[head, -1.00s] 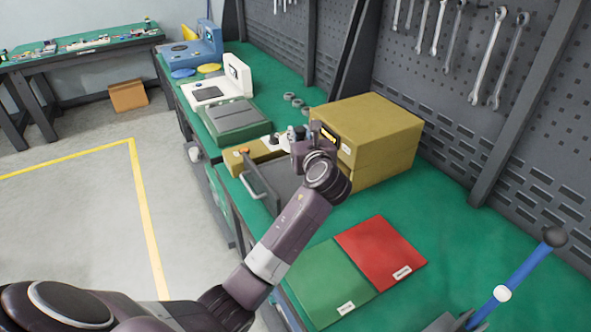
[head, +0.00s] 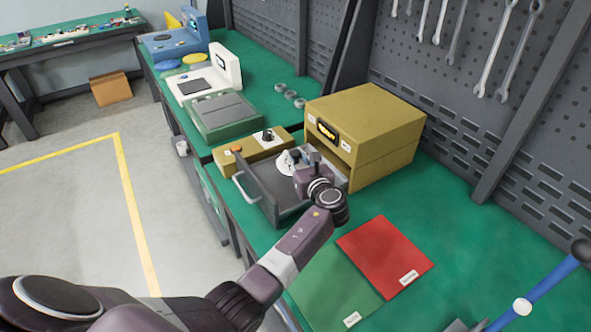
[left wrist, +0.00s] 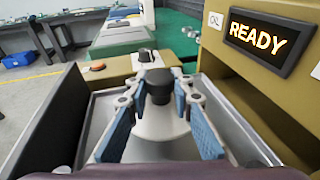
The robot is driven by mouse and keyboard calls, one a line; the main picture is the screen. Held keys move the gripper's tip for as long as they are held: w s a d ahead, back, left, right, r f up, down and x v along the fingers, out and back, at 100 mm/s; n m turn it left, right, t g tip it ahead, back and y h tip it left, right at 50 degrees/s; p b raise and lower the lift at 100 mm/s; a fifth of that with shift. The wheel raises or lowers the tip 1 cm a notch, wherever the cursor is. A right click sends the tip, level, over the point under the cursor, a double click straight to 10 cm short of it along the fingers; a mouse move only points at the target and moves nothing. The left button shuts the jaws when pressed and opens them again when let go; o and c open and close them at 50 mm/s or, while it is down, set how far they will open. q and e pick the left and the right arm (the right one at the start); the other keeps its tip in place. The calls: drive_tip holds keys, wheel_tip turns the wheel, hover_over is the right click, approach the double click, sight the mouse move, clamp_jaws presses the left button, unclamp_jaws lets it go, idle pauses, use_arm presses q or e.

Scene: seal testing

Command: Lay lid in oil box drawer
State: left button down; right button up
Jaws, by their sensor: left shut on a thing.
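The oil box (head: 365,130) is a yellow cabinet on the green bench with a lit READY display, which also shows in the left wrist view (left wrist: 258,40). Its grey drawer (head: 254,196) is pulled open towards the left, handle outward. My left gripper (head: 298,160) is over the drawer's interior. In the left wrist view its fingers (left wrist: 158,88) are closed around the black knob of the silver lid (left wrist: 160,128). The lid is upright, between the drawer walls in that view. I cannot tell whether it touches the drawer floor. My right gripper is not in view.
A yellow panel with an orange button and black knob (head: 268,137) sits beside the drawer. A green mat (head: 330,285) and red mat (head: 384,250) lie in front of the box. A blue lever (head: 550,283) stands at lower right. Wrenches hang behind.

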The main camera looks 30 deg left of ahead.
use_arm(q)
drive_tip(key=shift+d+f, duration=0.1)
drive_tip(key=shift+f, duration=0.5)
wheel_tip(320, 180, down, 2)
drive_tip(key=shift+f+b, duration=0.25)
drive_tip(key=shift+b, duration=0.05)
drive_tip(key=shift+f, duration=0.65)
drive_tip(key=c, duration=1.7)
unclamp_jaws()
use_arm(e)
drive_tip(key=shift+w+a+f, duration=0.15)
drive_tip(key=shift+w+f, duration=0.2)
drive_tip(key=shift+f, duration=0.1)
